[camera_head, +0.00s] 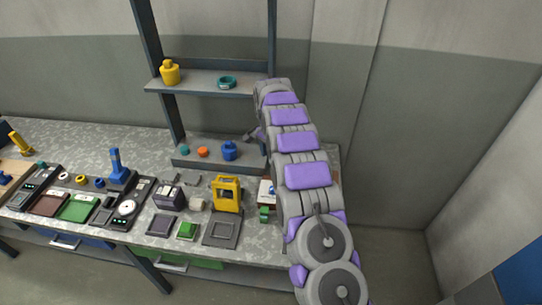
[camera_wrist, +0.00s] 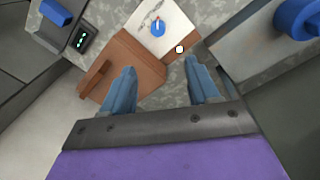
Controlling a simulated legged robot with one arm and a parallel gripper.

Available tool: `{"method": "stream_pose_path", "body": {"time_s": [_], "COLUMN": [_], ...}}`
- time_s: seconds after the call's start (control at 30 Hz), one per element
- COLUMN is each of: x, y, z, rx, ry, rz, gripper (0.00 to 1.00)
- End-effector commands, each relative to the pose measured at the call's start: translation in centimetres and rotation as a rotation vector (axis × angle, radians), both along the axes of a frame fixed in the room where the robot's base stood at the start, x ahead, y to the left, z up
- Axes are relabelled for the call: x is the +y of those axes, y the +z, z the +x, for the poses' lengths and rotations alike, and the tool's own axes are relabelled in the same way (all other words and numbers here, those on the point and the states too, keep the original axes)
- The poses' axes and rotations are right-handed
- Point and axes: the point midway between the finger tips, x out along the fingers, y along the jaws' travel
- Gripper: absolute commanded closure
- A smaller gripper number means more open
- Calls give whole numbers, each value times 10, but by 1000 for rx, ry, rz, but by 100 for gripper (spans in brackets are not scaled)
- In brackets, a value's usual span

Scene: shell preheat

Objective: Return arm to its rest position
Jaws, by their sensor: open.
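My arm, grey with purple panels, reaches from the lower right up to the shelf unit in the head view. My gripper (camera_head: 254,134) shows small at the arm's far end, beside the lower shelf and partly hidden by the arm. In the wrist view my gripper (camera_wrist: 160,75) has two blue-grey fingers spread apart with nothing held between them. Beyond the fingers lies a brown board (camera_wrist: 133,64) with a white plate (camera_wrist: 172,27) bearing a small blue piece (camera_wrist: 159,27).
A speckled worktop (camera_head: 85,140) runs along the wall, with a yellow frame-like device (camera_head: 227,193) and several panels. The shelf (camera_head: 205,83) holds a yellow weight-like piece (camera_head: 169,73) and a teal ring (camera_head: 227,82). A blue piece (camera_head: 229,151) stands lower.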

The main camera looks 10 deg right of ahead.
Motion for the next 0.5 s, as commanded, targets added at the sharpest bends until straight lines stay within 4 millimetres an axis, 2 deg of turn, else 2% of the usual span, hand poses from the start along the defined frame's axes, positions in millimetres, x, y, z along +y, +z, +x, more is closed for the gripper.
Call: {"method": "stream_pose_path", "body": {"time_s": [0.33,0.5], "x": [0,1], "y": [1,21], "z": [-1,-16], "rx": [1,8], "ry": [3,45], "rz": [1,10], "gripper": [40,40]}}
